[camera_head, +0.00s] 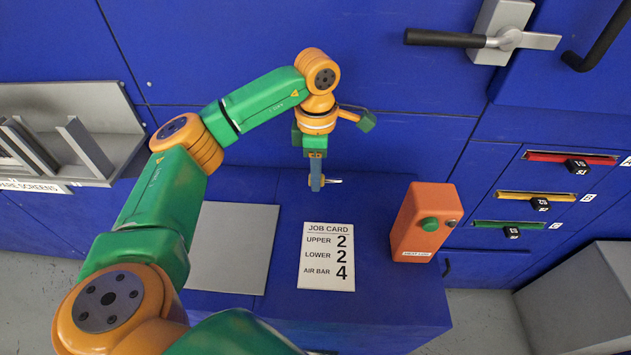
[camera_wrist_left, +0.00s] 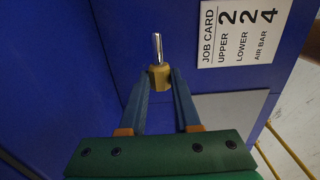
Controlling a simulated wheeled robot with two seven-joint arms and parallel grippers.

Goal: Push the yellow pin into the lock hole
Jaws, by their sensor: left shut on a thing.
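My left gripper (camera_head: 317,186) hangs over the blue ledge, in front of the blue machine wall. It is shut on the yellow pin (camera_wrist_left: 159,77), which has a yellow hexagonal head and a bare silver shank in the left wrist view. The head sits between the two blue-grey fingertips and the shank points away from the gripper. In the head view the shank (camera_head: 334,181) shows as a small bright piece pointing right. The shank's end appears free. I cannot make out the lock hole in either view. My right gripper is not in view.
A job card (camera_head: 327,257) and a grey plate (camera_head: 232,250) lie on the blue ledge (camera_head: 378,310). An orange box (camera_head: 424,222) with a green button stands at its right. A lever handle (camera_head: 480,40) is at upper right, above coloured slots. A grey rack (camera_head: 85,105) is at left.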

